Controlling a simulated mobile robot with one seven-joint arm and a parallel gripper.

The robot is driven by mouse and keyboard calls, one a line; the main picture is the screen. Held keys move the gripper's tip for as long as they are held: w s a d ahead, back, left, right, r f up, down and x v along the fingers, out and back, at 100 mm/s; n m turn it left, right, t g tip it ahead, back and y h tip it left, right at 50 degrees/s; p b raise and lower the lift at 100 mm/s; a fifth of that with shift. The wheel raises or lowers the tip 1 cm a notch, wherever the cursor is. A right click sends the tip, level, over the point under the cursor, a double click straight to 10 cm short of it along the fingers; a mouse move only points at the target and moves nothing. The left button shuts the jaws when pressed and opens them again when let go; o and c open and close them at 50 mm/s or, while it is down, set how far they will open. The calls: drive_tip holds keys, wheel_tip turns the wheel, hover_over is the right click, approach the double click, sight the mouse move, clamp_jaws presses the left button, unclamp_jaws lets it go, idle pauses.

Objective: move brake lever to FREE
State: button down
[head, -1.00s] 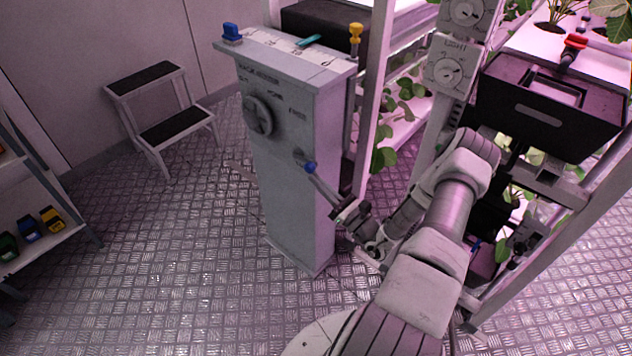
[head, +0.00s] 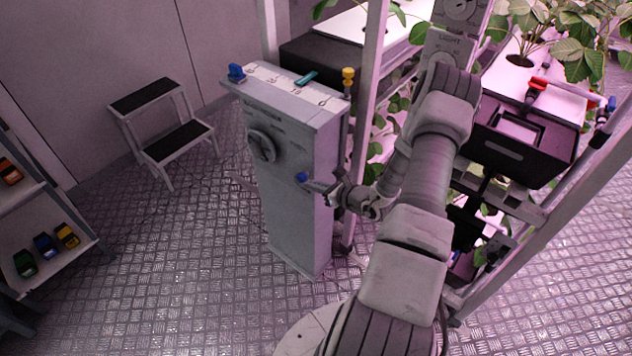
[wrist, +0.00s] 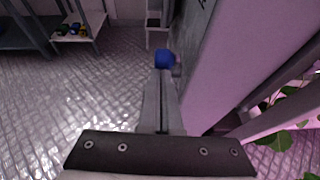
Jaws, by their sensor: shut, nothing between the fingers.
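The brake lever shows as a blue knob (head: 301,176) on the front of the grey pedestal (head: 290,225). Its shaft is mostly hidden behind the knob. My gripper (head: 311,184) is shut and empty, its fingers pointing at the knob from the right in the head view. In the wrist view the blue knob (wrist: 164,58) sits right at the tips of my closed fingers (wrist: 162,76). I cannot tell whether they touch it. The pedestal's small printed labels are too blurred to read, so the FREE mark cannot be made out.
A round handwheel (head: 262,146) is on the pedestal, above left of the lever. Blue (head: 236,72) and yellow (head: 348,80) knobs stand on its top. A plant rack post (head: 362,130) is close on the right.

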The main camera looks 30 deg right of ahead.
sight(302, 176)
drive_tip(key=w+r+g+p, duration=0.1)
drive_tip(key=w+r+g+h+p, duration=0.1)
drive_tip(key=shift+a+r+g, duration=0.3)
drive_tip(key=shift+a, duration=0.1)
drive_tip(key=g, duration=0.1)
drive_tip(key=w, duration=0.1)
drive_tip(key=w+g, duration=0.1)
drive_tip(key=shift+a+r+g+h, duration=0.3)
drive_tip(key=shift+r+h, duration=0.1)
drive_tip(key=shift+w+a+r, duration=0.15)
drive_tip(key=shift+w, duration=0.25)
